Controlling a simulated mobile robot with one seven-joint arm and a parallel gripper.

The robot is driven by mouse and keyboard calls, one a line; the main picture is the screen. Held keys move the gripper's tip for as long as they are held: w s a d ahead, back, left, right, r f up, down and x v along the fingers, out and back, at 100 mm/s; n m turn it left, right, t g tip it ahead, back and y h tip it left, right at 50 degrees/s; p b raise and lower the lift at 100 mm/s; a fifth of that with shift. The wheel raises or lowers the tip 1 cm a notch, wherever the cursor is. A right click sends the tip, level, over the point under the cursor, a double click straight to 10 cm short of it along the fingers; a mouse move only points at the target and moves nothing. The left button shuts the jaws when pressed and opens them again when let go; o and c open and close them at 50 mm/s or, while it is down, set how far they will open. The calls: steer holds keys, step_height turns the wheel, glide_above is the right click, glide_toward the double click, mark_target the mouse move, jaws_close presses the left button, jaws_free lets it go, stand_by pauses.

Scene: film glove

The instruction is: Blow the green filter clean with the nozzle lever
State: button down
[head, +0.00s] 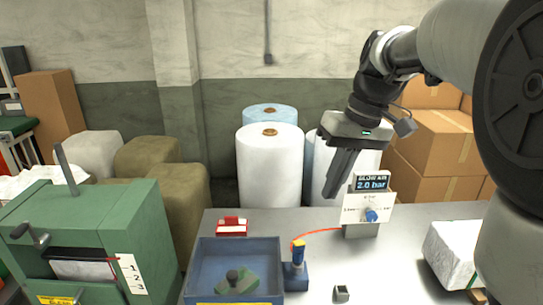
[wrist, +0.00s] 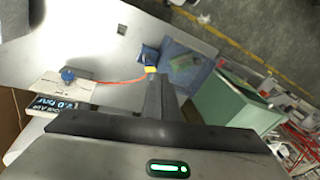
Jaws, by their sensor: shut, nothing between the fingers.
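A green filter (head: 243,285) with a dark knob on top lies inside a shallow blue tray (head: 273,246) on the table. It also shows as a small green patch in the wrist view (wrist: 184,62). The nozzle stand (head: 296,276), a blue block with a yellow-orange upper part (head: 298,246), is at the tray's right side, with an orange hose running right. My gripper (head: 331,194) is shut and empty, raised above the table, right of the nozzle and near the pressure panel. In the wrist view its fingers (wrist: 155,82) point toward the nozzle stand (wrist: 147,56).
The pressure panel (head: 368,206) reads 2.0 bar and has a blue knob (head: 371,215). A red box (head: 232,227) sits behind the tray, a small grey block (head: 342,293) in front, and a white wrapped bundle (head: 452,255) to the right. A green machine (head: 85,235) stands at left.

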mark_target(295, 243)
steer(key=w+f+n+g, duration=0.2)
steer(key=w+f, duration=0.4)
steer(key=w, duration=0.4)
steer(key=shift+a+n+g+y, duration=0.3)
steer(key=shift+n+g+y, duration=0.1)
steer(key=x, duration=1.4)
steer(key=shift+b, duration=0.3)
